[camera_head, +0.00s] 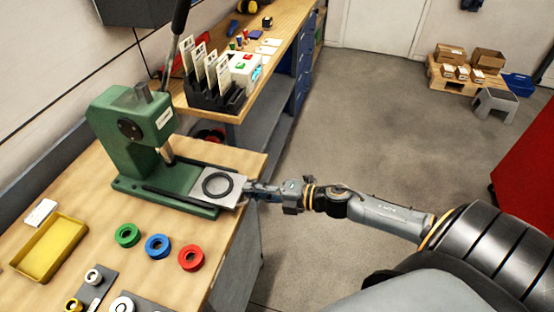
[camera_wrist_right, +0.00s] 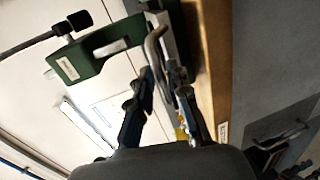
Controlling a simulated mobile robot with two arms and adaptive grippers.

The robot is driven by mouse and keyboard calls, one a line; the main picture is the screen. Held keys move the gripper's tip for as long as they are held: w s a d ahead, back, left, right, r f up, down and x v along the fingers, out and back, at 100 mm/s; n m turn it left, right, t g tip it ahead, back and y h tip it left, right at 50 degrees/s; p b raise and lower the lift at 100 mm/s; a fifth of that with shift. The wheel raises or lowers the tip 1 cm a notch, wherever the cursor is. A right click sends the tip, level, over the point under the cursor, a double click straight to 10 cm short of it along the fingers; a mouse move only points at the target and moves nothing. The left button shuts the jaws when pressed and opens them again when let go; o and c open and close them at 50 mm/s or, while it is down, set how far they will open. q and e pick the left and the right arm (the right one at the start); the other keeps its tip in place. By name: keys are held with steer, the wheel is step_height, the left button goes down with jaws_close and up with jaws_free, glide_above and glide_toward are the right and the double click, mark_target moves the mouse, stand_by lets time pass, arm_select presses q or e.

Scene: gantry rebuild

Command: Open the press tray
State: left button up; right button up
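The green press (camera_head: 135,135) stands on the wooden bench at the left in the head view. Its press tray (camera_head: 232,197) is a pale plate at the press's right end, bearing a black ring (camera_head: 204,184). The ring sits out to the right of the press ram (camera_head: 166,154). My right gripper (camera_head: 252,189) is at the tray's outer edge. In the right wrist view, a bent grey tray handle (camera_wrist_right: 152,46) lies between the converging fingers of my right gripper (camera_wrist_right: 164,76); they appear closed on it. My left gripper is not in view.
Green (camera_head: 127,235), blue (camera_head: 157,246) and red (camera_head: 191,258) rings lie on the near bench beside a yellow tray (camera_head: 49,249). A black rack with cards (camera_head: 212,97) stands behind the press. The floor right of the bench is open, beneath my right arm.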

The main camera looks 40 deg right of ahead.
steer(key=v, duration=1)
steer(key=s+d+f+m+h+b, duration=0.1)
steer(key=d+f+m+h, duration=0.3)
steer(key=f, duration=0.5)
steer(key=d+f+m+h, duration=0.3)
steer(key=d+f+m, duration=0.2)
steer(key=f, duration=0.3)
steer(key=s+f+m+g+h+b, duration=0.15)
steer(key=s+f+m, duration=0.3)
steer(key=f, duration=0.45)
steer(key=s+f+m+g+h, duration=0.1)
steer(key=s+f+m+h, duration=0.15)
steer(key=s+f, duration=0.4)
steer(key=s+a+f+m+g, duration=0.3)
steer(key=s+a+f+g, duration=0.1)
steer(key=s+a+f, duration=0.4)
steer(key=s+a+f+m+g+y+b, duration=0.1)
steer(key=s+a+f+m+g, duration=0.3)
steer(key=s+a+f, duration=0.4)
steer(key=s+f, duration=0.4)
steer(key=s, duration=0.1)
steer(key=shift+s+g, duration=0.15)
steer(key=shift+g, duration=0.2)
